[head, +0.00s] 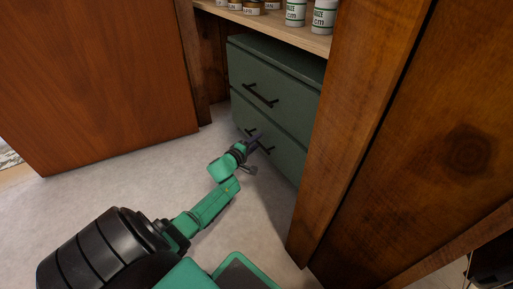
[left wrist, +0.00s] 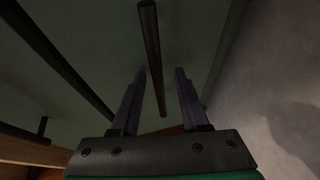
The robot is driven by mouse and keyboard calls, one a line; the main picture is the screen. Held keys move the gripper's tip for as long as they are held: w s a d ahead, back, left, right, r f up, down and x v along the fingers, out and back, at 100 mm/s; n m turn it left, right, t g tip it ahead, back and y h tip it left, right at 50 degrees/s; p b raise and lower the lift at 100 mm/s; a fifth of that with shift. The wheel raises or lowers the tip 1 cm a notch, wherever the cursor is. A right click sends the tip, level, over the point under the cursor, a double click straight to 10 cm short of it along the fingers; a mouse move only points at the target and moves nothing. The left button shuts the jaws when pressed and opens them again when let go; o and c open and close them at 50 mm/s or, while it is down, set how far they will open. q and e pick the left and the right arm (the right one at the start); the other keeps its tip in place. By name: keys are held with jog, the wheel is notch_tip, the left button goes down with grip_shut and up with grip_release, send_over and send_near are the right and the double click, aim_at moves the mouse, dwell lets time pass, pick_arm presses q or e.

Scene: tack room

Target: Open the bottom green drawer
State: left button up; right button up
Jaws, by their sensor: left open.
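The green cabinet has two drawers, and the bottom green drawer (head: 286,158) looks shut. Its dark bar handle (head: 250,131) is partly hidden by my left gripper (head: 257,142) in the head view. In the left wrist view the handle (left wrist: 151,45) runs between the two open fingers of my left gripper (left wrist: 160,73). The fingers stand apart on either side of the bar, with a gap visible on both sides. I cannot tell how deep the bar sits between them. My right gripper is not in view.
The top green drawer (head: 278,88) is shut, with its own dark handle (head: 260,96). A wooden shelf (head: 275,26) with jars (head: 295,12) lies above. A wooden post (head: 345,120) stands close on the right, a wooden panel (head: 100,80) on the left. Pale floor (head: 120,175) is clear in front.

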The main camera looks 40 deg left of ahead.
pick_arm(q)
jog(key=shift+w, duration=0.1)
grip_shut()
dwell(1.4)
